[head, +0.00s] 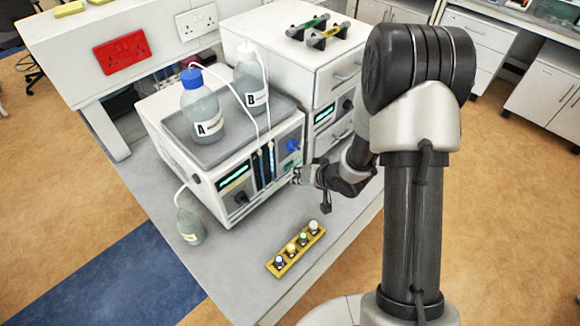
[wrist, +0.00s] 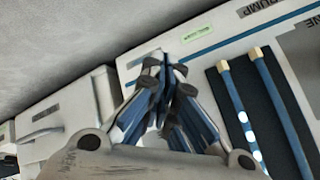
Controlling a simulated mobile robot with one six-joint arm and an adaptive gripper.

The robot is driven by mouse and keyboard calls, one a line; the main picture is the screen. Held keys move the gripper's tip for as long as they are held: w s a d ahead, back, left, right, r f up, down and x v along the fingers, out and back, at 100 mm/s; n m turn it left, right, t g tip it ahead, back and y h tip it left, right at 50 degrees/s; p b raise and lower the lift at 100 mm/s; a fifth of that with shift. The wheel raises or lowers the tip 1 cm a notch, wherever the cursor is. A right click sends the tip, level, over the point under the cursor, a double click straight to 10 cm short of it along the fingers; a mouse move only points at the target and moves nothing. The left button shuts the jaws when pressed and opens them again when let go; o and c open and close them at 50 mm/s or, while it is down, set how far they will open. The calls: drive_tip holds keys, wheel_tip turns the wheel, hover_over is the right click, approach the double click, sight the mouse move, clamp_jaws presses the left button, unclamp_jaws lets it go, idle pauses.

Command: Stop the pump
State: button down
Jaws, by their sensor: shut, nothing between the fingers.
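The white instrument with the bottles on top (head: 185,165) stands on the bench in the head view. Its front carries a lit display (head: 234,179), a dark knob (head: 241,198), blue columns (head: 265,165) and a blue knob (head: 292,145). In the wrist view a "PUMP" label (wrist: 262,8) and a green label (wrist: 198,33) show on the white panel. My gripper (head: 297,175) is at the right part of this front; it also shows in the wrist view (wrist: 163,60), shut and empty. Its fingers hide part of the panel, and I cannot tell whether they touch it.
Bottle A (head: 201,108) and a second bottle (head: 251,85) stand on the instrument, with tubes running down. A small bottle (head: 190,228) stands at left. A yellow vial rack (head: 283,262) lies in front. A white drawer unit (head: 290,65) stands behind.

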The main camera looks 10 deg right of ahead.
drive_tip(key=shift+w, duration=0.1)
idle(0.3)
drive_tip(key=shift+w+a, duration=0.25)
drive_tip(key=shift+w, duration=0.05)
idle(0.4)
drive_tip(key=shift+s+d+p, duration=0.25)
drive_tip(key=shift+s+p, duration=0.1)
drive_tip(key=shift+s, duration=0.05)
drive_tip(key=shift+s+d+p, duration=0.15)
drive_tip(key=shift+s+d, duration=0.75)
drive_tip(key=shift+s, duration=0.35)
drive_tip(key=shift+s+d+p, duration=0.15)
drive_tip(key=shift+s+d, duration=0.75)
drive_tip(key=shift+s, duration=0.3)
drive_tip(key=shift+w, duration=0.1)
